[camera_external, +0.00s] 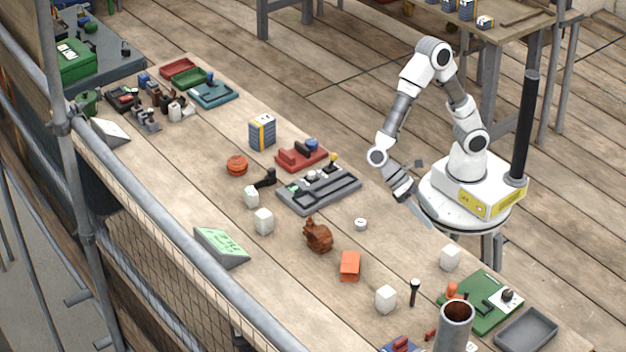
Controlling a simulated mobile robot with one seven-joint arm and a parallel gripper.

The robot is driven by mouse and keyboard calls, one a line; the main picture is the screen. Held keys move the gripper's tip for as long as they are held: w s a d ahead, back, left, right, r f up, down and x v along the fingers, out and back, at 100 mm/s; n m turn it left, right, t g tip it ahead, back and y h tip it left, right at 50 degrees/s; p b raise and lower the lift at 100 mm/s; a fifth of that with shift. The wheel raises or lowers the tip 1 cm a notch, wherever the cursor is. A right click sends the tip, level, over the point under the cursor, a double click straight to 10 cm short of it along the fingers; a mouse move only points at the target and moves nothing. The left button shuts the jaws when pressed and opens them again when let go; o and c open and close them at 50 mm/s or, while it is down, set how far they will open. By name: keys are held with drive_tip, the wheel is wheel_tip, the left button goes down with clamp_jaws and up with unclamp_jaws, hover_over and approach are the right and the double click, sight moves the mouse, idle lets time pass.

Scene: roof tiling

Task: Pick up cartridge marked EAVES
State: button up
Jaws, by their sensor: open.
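No lettering reading EAVES is legible, so I cannot tell which object is the cartridge marked EAVES. A blue block with white and yellow faces (262,132) stands upright near the middle of the long bench (205,190). Similar small blue blocks (467,9) stand on the back table. Several plain white cubes (264,221) are spread along the bench. My gripper (420,208) points down and right beside the bench's right edge, close to my base. It is open, and I see nothing held in it. Its fingers are small and hard to make out.
A grey tray with slots (318,190) and a red tray (301,158) lie mid-bench. A brown pot-like object (318,236), an orange block (350,265) and a green sloped panel (221,246) are nearer. An upright pipe (455,330) stands at front. Scaffold rails line the left side.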

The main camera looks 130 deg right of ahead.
drive_tip(key=w+m+y, duration=0.2)
drive_tip(key=w+a+r+m+y+p, duration=0.1)
drive_tip(key=w+m+y, duration=0.1)
drive_tip(key=y, duration=0.1)
drive_tip(key=w+a+r+m+t+y, duration=0.1)
drive_tip(key=w+m+y, duration=0.1)
drive_tip(key=w, duration=0.1)
drive_tip(key=shift+a+r+p, duration=0.25)
drive_tip(key=shift+p, duration=0.05)
drive_tip(key=shift+w+d+f+m+t+y, duration=0.2)
drive_tip(key=shift+w+f+m+t+y, duration=0.05)
drive_tip(key=shift+w+m+t+y, duration=0.2)
drive_tip(key=b, duration=0.4)
approach(456, 256)
drive_tip(key=a, duration=0.2)
drive_tip(key=s+a, duration=0.1)
drive_tip(key=a, duration=0.2)
drive_tip(key=shift+a, duration=0.15)
drive_tip(key=a+b, duration=0.2)
drive_tip(key=a, duration=0.3)
drive_tip(key=shift+w, duration=0.1)
drive_tip(key=shift+a+r, duration=0.15)
drive_tip(key=shift+a, duration=0.3)
clamp_jaws()
drive_tip(key=shift+r, duration=0.1)
